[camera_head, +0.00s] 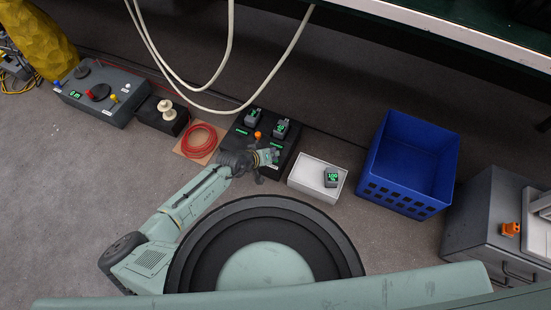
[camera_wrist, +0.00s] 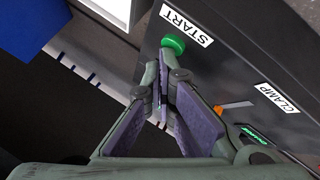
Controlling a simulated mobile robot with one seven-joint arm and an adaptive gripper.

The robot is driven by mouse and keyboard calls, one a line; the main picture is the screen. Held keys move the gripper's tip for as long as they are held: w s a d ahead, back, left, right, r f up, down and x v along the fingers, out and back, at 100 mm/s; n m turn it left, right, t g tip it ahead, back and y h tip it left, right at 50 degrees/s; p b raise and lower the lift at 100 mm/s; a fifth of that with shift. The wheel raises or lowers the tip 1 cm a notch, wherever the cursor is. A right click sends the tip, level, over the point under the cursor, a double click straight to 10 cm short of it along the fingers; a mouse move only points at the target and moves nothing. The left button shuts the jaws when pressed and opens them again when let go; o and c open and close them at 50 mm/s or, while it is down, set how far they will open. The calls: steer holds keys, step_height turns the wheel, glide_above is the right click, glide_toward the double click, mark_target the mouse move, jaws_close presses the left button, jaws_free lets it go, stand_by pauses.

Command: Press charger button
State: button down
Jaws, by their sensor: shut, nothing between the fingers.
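The black charger (camera_head: 292,146) stands on the floor in the middle of the head view, with two grey batteries (camera_head: 281,128) with green displays in it. In the wrist view its dark top (camera_wrist: 235,60) carries a green round button (camera_wrist: 173,43) beside a START label (camera_wrist: 186,25). A CLAMP label (camera_wrist: 277,98) lies further right, near an orange part (camera_wrist: 234,105). My gripper (camera_head: 268,157) is over the charger's front edge. In the wrist view my gripper (camera_wrist: 163,82) is shut and empty, its tips close to the button; I cannot tell whether they touch it.
A white box (camera_head: 308,180) with a battery (camera_head: 331,177) and a blue crate (camera_head: 410,165) stand to the right. A red cable coil (camera_head: 200,140) and a grey control box (camera_head: 105,95) are to the left. White cables (camera_head: 230,45) hang above.

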steer(key=shift+r+p, duration=0.6)
steer(key=shift+r, duration=0.2)
step_height(320, 180, up, 5)
steer(key=p, duration=0.4)
stand_by(0.6)
